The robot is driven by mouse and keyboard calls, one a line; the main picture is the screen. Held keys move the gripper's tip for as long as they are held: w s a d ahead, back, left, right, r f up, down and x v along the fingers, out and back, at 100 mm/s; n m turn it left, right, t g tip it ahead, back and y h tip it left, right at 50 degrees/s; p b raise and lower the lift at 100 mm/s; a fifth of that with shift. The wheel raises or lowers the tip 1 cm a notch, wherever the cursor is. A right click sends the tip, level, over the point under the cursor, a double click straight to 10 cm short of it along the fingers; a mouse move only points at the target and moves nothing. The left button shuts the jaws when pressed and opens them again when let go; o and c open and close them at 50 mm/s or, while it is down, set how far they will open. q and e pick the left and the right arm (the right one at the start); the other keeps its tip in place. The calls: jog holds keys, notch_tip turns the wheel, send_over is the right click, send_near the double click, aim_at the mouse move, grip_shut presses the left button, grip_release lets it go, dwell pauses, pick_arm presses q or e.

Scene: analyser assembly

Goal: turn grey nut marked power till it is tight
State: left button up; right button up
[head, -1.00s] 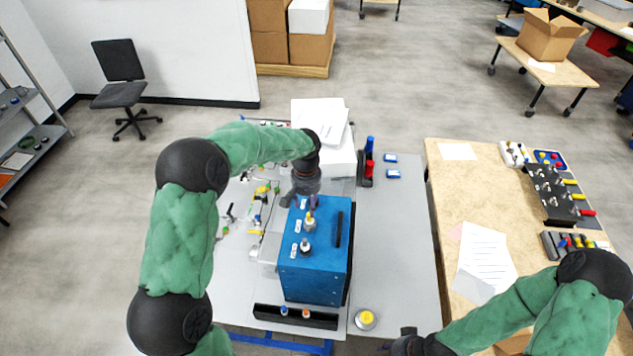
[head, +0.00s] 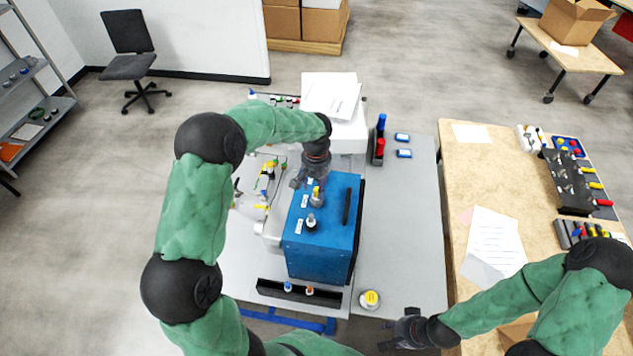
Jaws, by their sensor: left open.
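The blue analyser box (head: 325,255) stands on the grey table. On its top are a grey fitting with a yellow tip (head: 317,197) and, nearer me, a grey fitting with a dark top (head: 312,222). Small white labels (head: 299,227) lie beside them, too small to read, so I cannot tell which nut is marked power. My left gripper (head: 307,184) is open, pointing down at the far end of the box top, and hides what stands there. I cannot tell whether it touches anything. My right gripper (head: 386,335) is open and empty near the table's front right.
A yellow-topped round container (head: 370,299) stands near the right gripper. A black rack (head: 298,293) lies before the box. A dark holder with blue and red items (head: 378,143) stands behind right. The grey table (head: 400,220) right of the box is mostly clear. A wooden table (head: 470,180) adjoins.

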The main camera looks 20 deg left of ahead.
pick_arm(q)
jog(key=shift+w+f+b, duration=0.1)
jog(key=shift+f+b, duration=2.1)
jog(key=shift+f, duration=1.1)
